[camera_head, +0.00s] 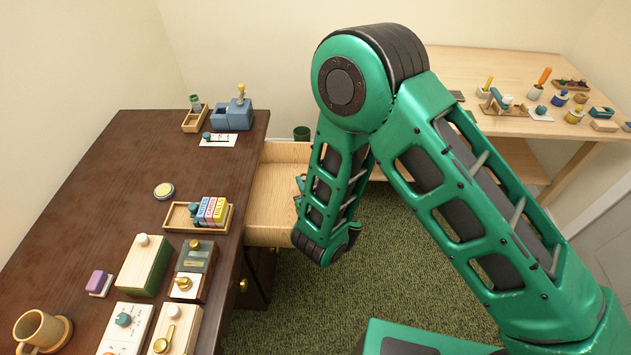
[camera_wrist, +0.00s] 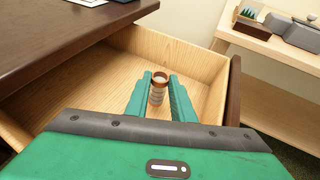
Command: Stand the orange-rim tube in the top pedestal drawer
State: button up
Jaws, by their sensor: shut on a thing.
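The orange-rim tube (camera_wrist: 157,94) shows in the wrist view as a small clear tube with an orange-brown rim. My gripper (camera_wrist: 158,90) is shut on it, one green finger on each side. The tube looks upright, inside the open top pedestal drawer (camera_wrist: 85,95), a pale wooden box under the dark desk. I cannot tell whether its base touches the drawer floor. In the head view the drawer (camera_head: 272,195) is pulled out to the right of the desk. My arm hides the tube and most of my gripper there.
The dark desk (camera_head: 110,200) borders the drawer on the left and bears a tray of coloured blocks (camera_head: 178,219), several boxes and a mug (camera_head: 38,328). A dark green bin (camera_head: 301,133) stands behind the drawer. A pale desk (camera_head: 470,65) with small items is at the back right.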

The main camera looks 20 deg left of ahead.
jog(key=shift+f, duration=0.2)
jog(key=shift+f, duration=0.4)
jog(key=shift+f, duration=0.25)
jog(key=o, duration=1)
jog(key=shift+r, duration=0.1)
jog(key=r+v, duration=0.1)
jog(key=v, duration=1.1)
